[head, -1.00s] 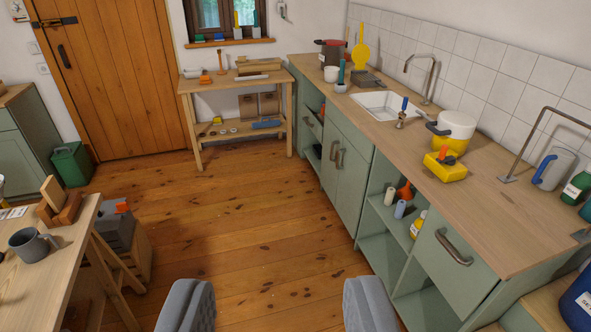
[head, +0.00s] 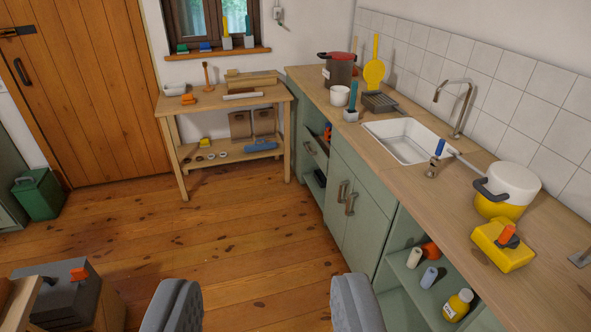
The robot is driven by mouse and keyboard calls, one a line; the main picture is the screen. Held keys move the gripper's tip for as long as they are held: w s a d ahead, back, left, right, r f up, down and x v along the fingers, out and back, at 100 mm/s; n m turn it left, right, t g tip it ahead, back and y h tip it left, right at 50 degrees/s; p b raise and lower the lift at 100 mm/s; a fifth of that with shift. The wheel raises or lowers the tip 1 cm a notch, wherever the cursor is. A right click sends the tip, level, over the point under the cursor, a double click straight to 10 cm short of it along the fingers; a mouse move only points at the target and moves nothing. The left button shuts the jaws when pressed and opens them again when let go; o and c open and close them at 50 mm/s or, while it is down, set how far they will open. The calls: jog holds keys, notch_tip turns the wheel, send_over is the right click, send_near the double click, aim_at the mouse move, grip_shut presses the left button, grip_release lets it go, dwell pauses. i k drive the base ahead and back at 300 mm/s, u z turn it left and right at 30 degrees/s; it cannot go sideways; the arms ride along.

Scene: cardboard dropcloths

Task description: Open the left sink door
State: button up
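The sink cabinet is green, below the white sink (head: 408,139) in the wooden counter at the right. Its left sink door (head: 340,172) and right sink door (head: 364,222) both look shut. Each has an upright metal handle; the left door's handle (head: 341,192) and the right door's handle (head: 352,203) sit close together near the middle seam. My gripper (head: 265,308) shows as two grey padded fingers at the bottom edge, wide apart with only floor between them. It is open, empty, and well short of the doors.
Open shelves with bottles (head: 458,305) are right of the doors. A workbench (head: 222,103) stands at the back; a grey toolbox (head: 68,294) is at lower left. The wooden floor (head: 240,230) between is clear.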

aim_at(341, 179)
jog(key=z, duration=0.1)
jog(key=i, duration=2.8)
jog(key=z, duration=0.1)
